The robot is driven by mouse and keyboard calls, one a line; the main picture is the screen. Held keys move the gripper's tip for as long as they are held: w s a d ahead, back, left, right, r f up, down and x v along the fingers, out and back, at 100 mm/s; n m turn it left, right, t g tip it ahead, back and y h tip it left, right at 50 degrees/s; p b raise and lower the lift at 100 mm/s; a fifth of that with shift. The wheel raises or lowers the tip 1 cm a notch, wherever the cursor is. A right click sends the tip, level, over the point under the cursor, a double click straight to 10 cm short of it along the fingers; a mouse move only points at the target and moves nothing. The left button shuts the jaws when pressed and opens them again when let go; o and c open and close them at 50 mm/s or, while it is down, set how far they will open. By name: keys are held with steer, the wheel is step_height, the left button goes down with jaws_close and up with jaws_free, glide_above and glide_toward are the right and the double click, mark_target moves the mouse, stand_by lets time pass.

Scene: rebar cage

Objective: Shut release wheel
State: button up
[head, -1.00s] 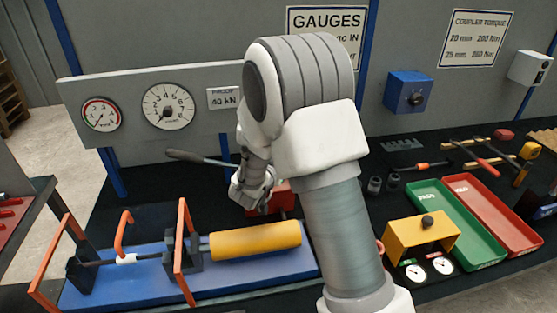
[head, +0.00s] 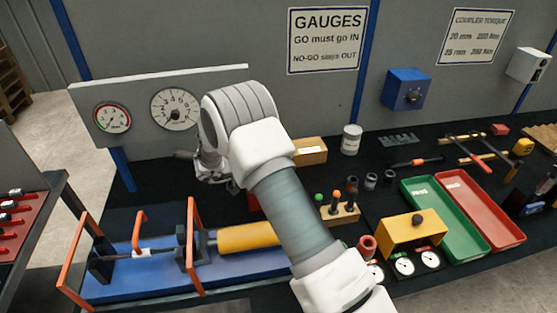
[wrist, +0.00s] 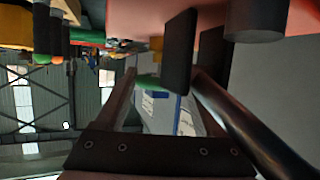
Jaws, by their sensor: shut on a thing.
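My gripper (wrist: 160,88) is low at the red pump body in the wrist view. A small green edge, seemingly of the release wheel (wrist: 147,82), shows between the fingertips, and a dark upright plate (wrist: 180,50) covers part of it. The red pump body (wrist: 150,15) fills the top of that view, with a dark cylinder (wrist: 257,18) on it. A dark lever rod (wrist: 245,125) runs beside the right finger. In the head view my gripper (head: 216,178) is beside the red pump body (head: 253,202), mostly hidden by my arm; the wheel is not visible there.
The blue base (head: 150,290) with the yellow cylinder (head: 247,237) and orange frames (head: 193,240) lies in front. The gauge panel (head: 215,80) stands behind. A wooden block with pegs (head: 340,213), a green tray (head: 438,222) and a red tray (head: 480,210) are to the right.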

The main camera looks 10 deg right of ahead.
steer(key=shift+w+d+r, duration=0.1)
steer(key=shift+r, duration=0.05)
stand_by(0.3)
steer(key=o, duration=1.4)
steer(key=shift+c, duration=0.2)
steer(key=b+v, duration=0.1)
steer(key=v, duration=0.6)
steer(key=shift+a, duration=0.3)
